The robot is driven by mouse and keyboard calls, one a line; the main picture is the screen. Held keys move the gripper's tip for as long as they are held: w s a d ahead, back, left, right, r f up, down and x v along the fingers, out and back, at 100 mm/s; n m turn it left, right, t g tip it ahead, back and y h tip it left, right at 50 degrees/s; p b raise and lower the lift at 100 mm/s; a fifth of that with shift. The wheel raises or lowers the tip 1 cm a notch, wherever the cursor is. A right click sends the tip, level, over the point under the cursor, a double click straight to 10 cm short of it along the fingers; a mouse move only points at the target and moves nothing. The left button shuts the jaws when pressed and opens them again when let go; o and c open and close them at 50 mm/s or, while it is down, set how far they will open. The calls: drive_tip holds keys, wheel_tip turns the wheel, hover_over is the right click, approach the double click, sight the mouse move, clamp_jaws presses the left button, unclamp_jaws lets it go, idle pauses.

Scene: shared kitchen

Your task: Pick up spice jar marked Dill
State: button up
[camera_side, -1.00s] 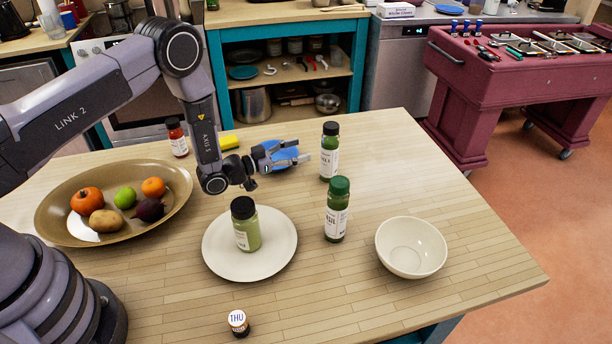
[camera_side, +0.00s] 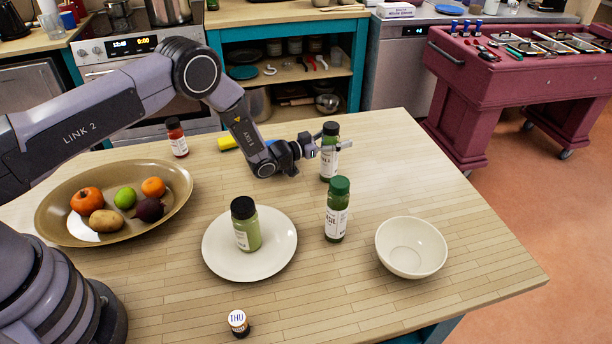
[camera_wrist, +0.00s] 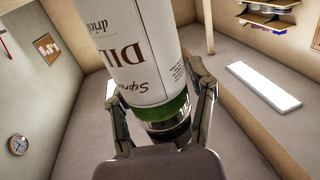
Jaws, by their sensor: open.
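The dill jar (camera_side: 329,163) is green with a black cap and a white label, and it stands upright at the back of the table. In the wrist view the jar (camera_wrist: 140,50) appears upside down and close, with "DIL" readable on its label. My gripper (camera_side: 333,147) is open at the jar's upper body. In the wrist view my gripper's fingers (camera_wrist: 157,90) are on either side of the jar. I cannot tell whether they touch it.
A green-capped jar (camera_side: 337,212) stands just in front. Another black-capped jar (camera_side: 246,230) is on a white plate (camera_side: 220,262). A white bowl (camera_side: 411,247), a small "THU" jar (camera_side: 238,323), a fruit platter (camera_side: 58,225), a red jar (camera_side: 176,138) and a yellow object (camera_side: 228,143) surround the area.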

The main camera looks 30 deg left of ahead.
drive_tip(key=shift+c, duration=0.4)
clamp_jaws()
drive_tip(key=shift+r, duration=0.1)
